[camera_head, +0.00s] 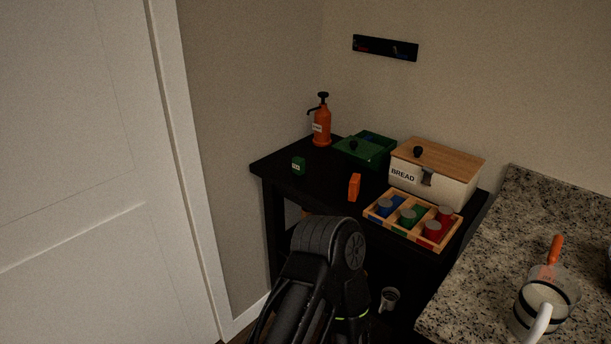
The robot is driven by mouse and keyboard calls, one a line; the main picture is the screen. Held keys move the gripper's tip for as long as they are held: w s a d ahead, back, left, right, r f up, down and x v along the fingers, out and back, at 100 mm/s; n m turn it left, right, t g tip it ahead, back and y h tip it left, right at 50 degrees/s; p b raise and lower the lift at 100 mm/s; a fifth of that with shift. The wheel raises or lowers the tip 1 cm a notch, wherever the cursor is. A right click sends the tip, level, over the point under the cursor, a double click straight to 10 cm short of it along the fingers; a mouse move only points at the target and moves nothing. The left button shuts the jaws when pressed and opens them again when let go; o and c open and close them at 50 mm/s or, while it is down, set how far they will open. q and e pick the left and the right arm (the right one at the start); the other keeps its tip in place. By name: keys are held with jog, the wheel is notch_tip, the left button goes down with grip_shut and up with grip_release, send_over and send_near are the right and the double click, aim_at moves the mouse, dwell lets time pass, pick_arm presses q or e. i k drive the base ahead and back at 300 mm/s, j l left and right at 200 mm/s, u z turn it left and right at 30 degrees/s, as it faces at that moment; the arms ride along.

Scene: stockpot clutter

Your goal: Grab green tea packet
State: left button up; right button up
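A small green packet (298,166) with a pale label stands on the left part of a black table. The label's writing is too small to read surely. A black arm link of mine rises from the bottom middle, in front of the table. Neither of my grippers shows, so I cannot see whether they are open or shut.
The black table (270,167) also holds an orange pump bottle (321,127), a green lidded box (361,153), an orange item (354,187), a bread box (440,182) and a wooden tray (378,219) of colored containers. A granite counter (475,260) with a striped pitcher (527,318) stands right.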

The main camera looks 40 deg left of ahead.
aim_at(299, 163)
jog(key=u, duration=0.4)
jog(key=i+j+u, duration=0.1)
jog(key=u, duration=0.25)
jog(key=i+u, duration=0.1)
jog(key=u, duration=0.3)
jog(key=i+u, duration=0.1)
jog(key=u, duration=0.3)
